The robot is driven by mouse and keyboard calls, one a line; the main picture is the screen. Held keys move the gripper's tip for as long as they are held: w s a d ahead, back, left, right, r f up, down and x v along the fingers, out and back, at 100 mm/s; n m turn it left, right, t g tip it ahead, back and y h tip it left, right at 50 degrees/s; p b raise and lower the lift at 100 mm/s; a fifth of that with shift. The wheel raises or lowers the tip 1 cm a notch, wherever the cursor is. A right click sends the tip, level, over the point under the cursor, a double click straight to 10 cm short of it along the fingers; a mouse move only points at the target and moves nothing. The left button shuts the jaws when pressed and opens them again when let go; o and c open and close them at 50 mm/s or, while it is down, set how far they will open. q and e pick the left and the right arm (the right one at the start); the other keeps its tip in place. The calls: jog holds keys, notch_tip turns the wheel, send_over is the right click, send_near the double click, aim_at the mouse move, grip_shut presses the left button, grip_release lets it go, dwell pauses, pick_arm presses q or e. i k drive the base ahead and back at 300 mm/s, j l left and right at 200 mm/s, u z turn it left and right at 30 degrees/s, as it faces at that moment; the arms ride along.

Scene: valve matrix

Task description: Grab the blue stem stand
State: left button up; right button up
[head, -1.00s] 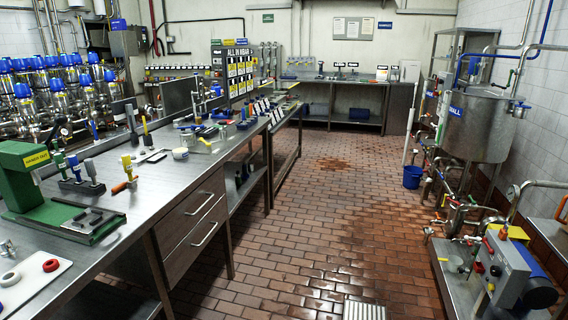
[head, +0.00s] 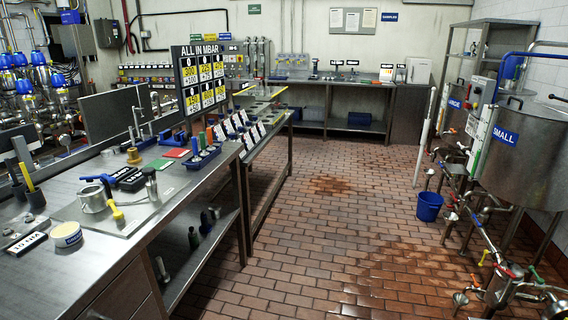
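A blue stand (head: 203,158) sits on the steel bench at left centre, near the bench's right edge. Several upright stems (head: 202,140) rise from it, with coloured tops including green and orange. It looks like the blue stem stand, but it is small here and its details are hard to tell. Neither of my grippers shows in the head view, and nothing touches the stand.
The steel bench (head: 165,212) carries a green card, a red card, a metal pot (head: 92,198) and a round tub (head: 66,234). A price-like board (head: 203,80) stands behind. Tiled floor (head: 330,230) is clear to the right, with a blue bucket (head: 429,206) further off.

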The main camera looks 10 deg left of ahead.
aim_at(205, 227)
jog(key=i, duration=0.8)
jog(key=i+l+u, duration=0.15)
jog(key=i, duration=0.65)
